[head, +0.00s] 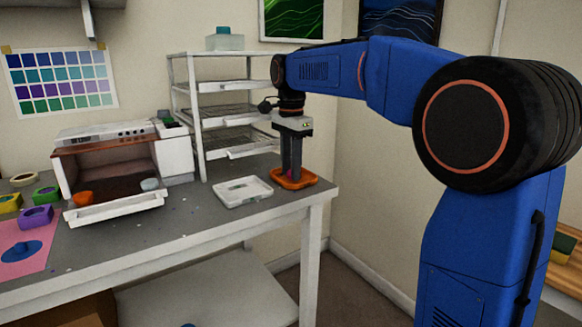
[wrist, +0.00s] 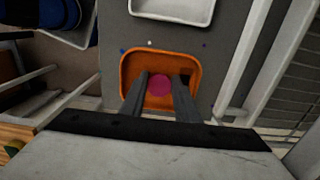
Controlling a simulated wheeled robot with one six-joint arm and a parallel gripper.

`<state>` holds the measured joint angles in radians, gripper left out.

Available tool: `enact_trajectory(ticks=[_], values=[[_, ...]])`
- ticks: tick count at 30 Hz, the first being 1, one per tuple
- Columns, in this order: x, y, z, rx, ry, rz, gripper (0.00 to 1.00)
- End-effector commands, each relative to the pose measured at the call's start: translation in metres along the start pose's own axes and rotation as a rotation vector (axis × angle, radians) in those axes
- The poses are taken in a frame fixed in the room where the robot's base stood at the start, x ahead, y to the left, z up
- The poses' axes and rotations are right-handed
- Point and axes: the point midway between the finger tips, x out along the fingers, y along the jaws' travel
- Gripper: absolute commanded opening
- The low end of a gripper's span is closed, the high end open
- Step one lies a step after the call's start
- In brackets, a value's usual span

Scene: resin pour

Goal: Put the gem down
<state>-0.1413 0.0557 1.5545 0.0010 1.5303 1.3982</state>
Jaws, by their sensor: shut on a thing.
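The gem looks like a round magenta piece (wrist: 160,85) in the wrist view, between the tips of my two grey fingers. My gripper (wrist: 159,80) is shut on it. In the head view my gripper (head: 291,172) points straight down over an orange tray (head: 308,181) at the table's right end, and only a speck of magenta shows at its tips. The orange tray's rim also shows in the wrist view (wrist: 163,52), around the gem. The gem is low over or in the tray; I cannot tell if it touches the tray's floor.
A white tray (head: 242,192) lies just left of the orange one. A white shelf rack (head: 199,120) stands behind. An open oven (head: 110,170) with an orange and a pale piece is farther left, near coloured molds (head: 36,217) and a pink mat (head: 15,250).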

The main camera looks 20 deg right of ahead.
Motion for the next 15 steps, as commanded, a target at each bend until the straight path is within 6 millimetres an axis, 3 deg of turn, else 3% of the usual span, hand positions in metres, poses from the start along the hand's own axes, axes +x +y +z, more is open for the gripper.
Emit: enact_trajectory(ticks=[8,9,11,15], values=[[0.0014,0.0000,0.0000,0.000,0.000,0.000,0.08],[0.0020,0.0000,0.0000,0.000,0.000,0.000,0.31],[0.0017,0.0000,0.0000,0.000,0.000,0.000,0.45],[0.0016,-0.0001,0.0000,0.000,0.000,0.000,0.47]])
